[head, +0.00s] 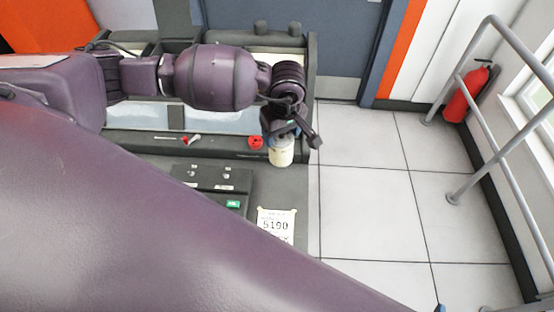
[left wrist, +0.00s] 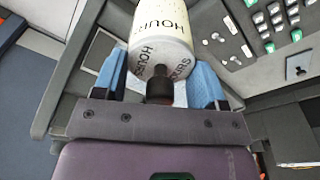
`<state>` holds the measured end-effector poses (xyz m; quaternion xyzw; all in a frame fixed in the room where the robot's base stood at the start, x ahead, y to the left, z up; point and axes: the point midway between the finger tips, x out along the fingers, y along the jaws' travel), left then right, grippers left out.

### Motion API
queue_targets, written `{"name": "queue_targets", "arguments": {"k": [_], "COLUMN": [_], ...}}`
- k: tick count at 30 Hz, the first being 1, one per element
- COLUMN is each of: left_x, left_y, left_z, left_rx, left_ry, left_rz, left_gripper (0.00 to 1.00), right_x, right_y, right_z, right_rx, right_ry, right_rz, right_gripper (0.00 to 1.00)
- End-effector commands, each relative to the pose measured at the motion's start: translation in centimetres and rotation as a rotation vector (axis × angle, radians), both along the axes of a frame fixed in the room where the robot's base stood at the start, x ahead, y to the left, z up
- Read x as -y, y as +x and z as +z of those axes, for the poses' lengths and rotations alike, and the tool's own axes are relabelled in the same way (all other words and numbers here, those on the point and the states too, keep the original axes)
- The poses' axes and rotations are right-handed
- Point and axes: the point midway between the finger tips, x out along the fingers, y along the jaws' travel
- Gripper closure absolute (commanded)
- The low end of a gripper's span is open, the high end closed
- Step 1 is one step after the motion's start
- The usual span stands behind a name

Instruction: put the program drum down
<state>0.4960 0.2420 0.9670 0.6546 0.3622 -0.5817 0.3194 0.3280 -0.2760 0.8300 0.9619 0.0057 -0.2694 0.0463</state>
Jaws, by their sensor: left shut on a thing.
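The program drum (head: 281,153) is a cream cylinder with dark lettering. My left gripper (head: 283,134) is shut on it, at the right end of the dark desk (head: 290,190). In the left wrist view the drum (left wrist: 162,45) shows the word HOURS and sits between the blue fingers of the left gripper (left wrist: 160,82). I cannot tell whether its underside touches the desk. Of my right gripper, at most a small blue tip shows at the bottom edge of the head view; its jaws are hidden.
A white card reading 5190 (head: 276,224) lies on the desk below the drum. A red round part (head: 256,142) is just left of the drum. A dark panel with a green label (head: 233,204) is nearby. Tiled floor (head: 370,200) lies beyond the desk's right edge.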

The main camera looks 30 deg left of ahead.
Motion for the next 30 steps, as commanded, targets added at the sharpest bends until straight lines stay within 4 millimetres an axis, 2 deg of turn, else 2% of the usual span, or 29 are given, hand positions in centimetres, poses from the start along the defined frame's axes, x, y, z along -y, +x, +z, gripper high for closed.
{"name": "queue_targets", "arguments": {"k": [6,12,20,25,30], "left_x": [0.1,0.0,0.0,0.0,0.0], "left_y": [0.0,0.0,0.1,0.0,0.1], "left_z": [-4.8,-8.4,-10.4,-12.7,-14.0], "left_rx": [-0.002,0.000,0.002,0.000,0.002], "left_ry": [-0.001,-0.001,-0.001,-0.001,-0.001], "left_rz": [0.001,0.001,0.000,0.001,0.000], "left_gripper": [0.84,0.84,0.84,0.84,0.84], "right_x": [0.0,0.0,0.0,0.0,0.0], "right_y": [0.0,0.0,0.0,0.0,0.0], "right_z": [0.3,0.4,0.4,0.4,0.4], "right_rx": [0.001,0.001,0.001,0.001,0.001], "right_ry": [0.000,0.000,0.001,0.001,0.001], "right_rz": [0.000,0.000,0.000,0.000,0.000], "right_gripper": [0.52,0.52,0.52,0.52,0.52]}}
